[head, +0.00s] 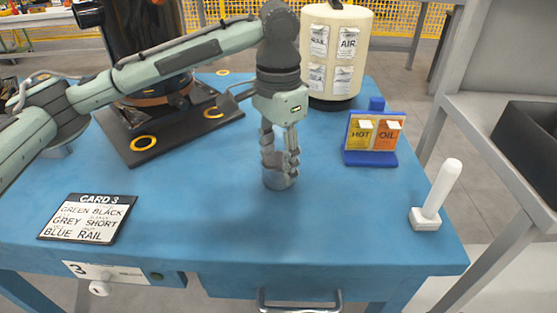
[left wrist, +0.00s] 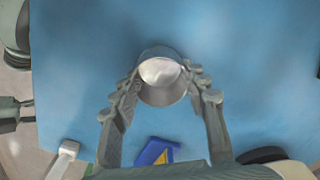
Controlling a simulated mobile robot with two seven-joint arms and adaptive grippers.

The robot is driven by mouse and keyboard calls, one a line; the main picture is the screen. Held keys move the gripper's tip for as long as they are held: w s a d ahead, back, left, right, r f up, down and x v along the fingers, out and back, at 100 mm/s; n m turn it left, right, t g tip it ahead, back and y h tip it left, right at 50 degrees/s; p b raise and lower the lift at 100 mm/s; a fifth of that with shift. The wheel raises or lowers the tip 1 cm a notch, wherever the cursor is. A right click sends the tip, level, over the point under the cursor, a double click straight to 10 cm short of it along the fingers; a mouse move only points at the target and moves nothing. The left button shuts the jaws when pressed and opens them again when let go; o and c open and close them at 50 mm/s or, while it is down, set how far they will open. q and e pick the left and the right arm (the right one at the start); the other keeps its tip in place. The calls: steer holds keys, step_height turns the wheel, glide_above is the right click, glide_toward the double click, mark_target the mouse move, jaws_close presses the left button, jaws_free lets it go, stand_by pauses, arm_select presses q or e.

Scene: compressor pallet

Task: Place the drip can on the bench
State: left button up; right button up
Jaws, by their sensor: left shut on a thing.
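The drip can (head: 279,181), a small grey metal cup, is at the middle of the blue bench (head: 230,225). My left gripper (head: 280,160) points straight down and is shut on the can, with its fingers on either side. In the left wrist view the can (left wrist: 161,82) shows its round, pale inside between the fingertips of my left gripper (left wrist: 160,90). The can looks upright and at or very close to the bench top; I cannot tell whether it touches.
A black card (head: 88,218) lies at the front left. A dark base plate (head: 150,143) with yellow rings is behind it. A cream cylinder (head: 335,55) and a blue tag holder (head: 371,140) stand at the back right. A white upright handle (head: 436,195) stands at the right edge.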

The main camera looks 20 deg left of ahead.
arm_select(q)
steer(key=shift+f, duration=0.1)
steer(key=o, duration=1.1)
